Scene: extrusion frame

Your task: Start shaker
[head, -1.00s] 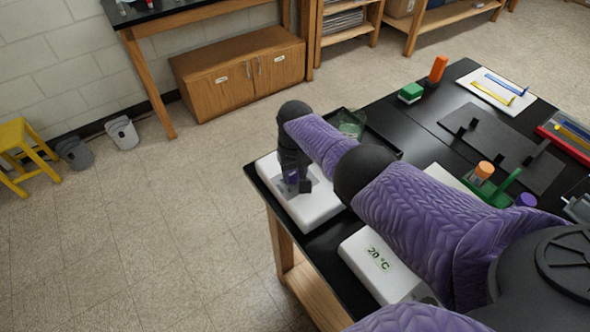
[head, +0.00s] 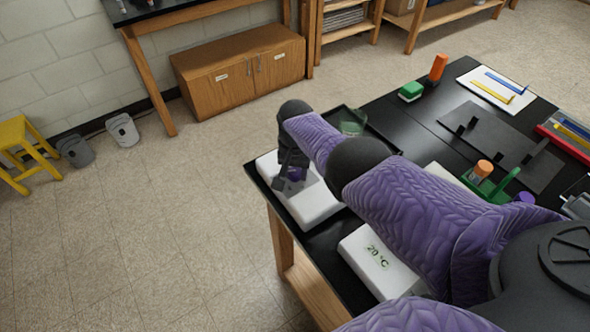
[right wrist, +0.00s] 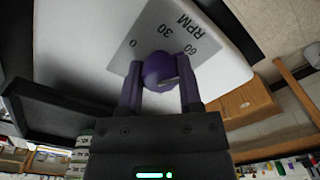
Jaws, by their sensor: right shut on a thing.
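The shaker (head: 318,204) is a white box at the left corner of the black table. Its grey dial plate (right wrist: 155,30) shows 0, 30, 60 and RPM in the right wrist view. My right gripper (right wrist: 160,82) is shut on the knob, one finger on each side. In the head view the right gripper (head: 290,180) reaches down onto the shaker's top. The knob's pointer mark is partly hidden, so its exact setting is unclear. My left gripper is not in view.
A white unit reading 20 °C (head: 378,262) stands at the near table edge. A dark tray (head: 372,130) lies behind the shaker. A green rack (head: 500,185) with orange and purple caps, a green box (head: 411,91) and an orange-capped item (head: 438,68) are further right.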

